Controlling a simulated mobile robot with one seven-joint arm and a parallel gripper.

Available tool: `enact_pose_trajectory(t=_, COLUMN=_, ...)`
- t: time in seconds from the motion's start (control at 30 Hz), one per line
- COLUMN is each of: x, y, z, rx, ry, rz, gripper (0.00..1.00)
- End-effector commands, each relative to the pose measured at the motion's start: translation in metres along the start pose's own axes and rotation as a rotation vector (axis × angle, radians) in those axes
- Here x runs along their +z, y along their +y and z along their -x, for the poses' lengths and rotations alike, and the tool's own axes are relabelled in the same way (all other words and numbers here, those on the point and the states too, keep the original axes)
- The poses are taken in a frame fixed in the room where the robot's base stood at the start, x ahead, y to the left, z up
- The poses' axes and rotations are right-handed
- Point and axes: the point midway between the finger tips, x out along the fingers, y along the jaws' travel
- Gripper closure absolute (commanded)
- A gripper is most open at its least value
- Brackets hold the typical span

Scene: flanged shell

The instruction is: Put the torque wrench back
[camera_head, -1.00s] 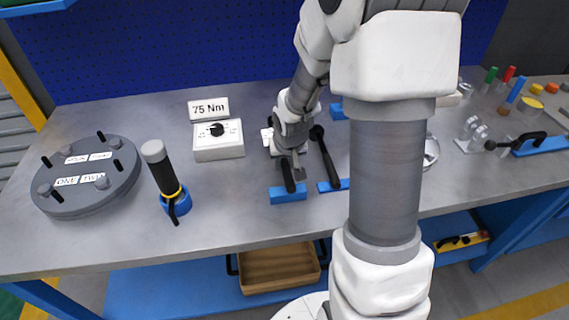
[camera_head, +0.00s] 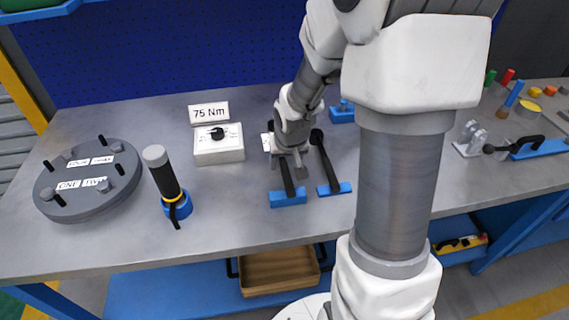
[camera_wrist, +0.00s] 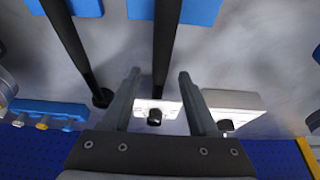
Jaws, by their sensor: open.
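Two long black wrench-like tools lie on the bench, each with its near end on a blue block. I cannot tell which is the torque wrench. The left one (camera_head: 287,180) also shows in the wrist view (camera_wrist: 166,45), its far end lying in line with the gap between my fingers. The right one (camera_head: 325,160) has a round black head and lies beside my gripper; it also shows in the wrist view (camera_wrist: 75,50). My gripper (camera_head: 294,165) is open; in the wrist view its fingers (camera_wrist: 158,85) stand apart, apparently not touching the left tool.
A white dial box (camera_head: 219,146) and a "75 Nm" sign (camera_head: 208,112) stand left of my gripper. An upright black handle (camera_head: 165,178) stands in a blue base. A grey flanged disc (camera_head: 88,180) lies far left. Blue fixtures and coloured pegs are at right. The front middle bench is clear.

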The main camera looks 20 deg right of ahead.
Motion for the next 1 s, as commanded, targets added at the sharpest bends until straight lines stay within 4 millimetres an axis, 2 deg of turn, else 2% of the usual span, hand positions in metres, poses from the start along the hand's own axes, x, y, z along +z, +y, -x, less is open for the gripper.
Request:
enact_pose_trajectory(t=0.03, x=-0.002, y=0.000, z=0.016, rx=0.000, ry=0.003, rz=-0.003, gripper=0.40)
enact_pose_trajectory(t=0.2, x=-0.002, y=0.001, z=0.051, rx=0.001, ry=0.004, rz=-0.002, gripper=0.40)
enact_pose_trajectory(t=0.4, x=-0.001, y=0.000, z=0.079, rx=0.001, ry=0.002, rz=0.000, gripper=0.40)
enact_pose_trajectory(t=0.6, x=0.000, y=0.000, z=0.090, rx=0.000, ry=-0.001, rz=0.000, gripper=0.40)
enact_pose_trajectory(t=1.0, x=0.000, y=0.000, z=0.090, rx=0.000, ry=-0.001, rz=0.000, gripper=0.40)
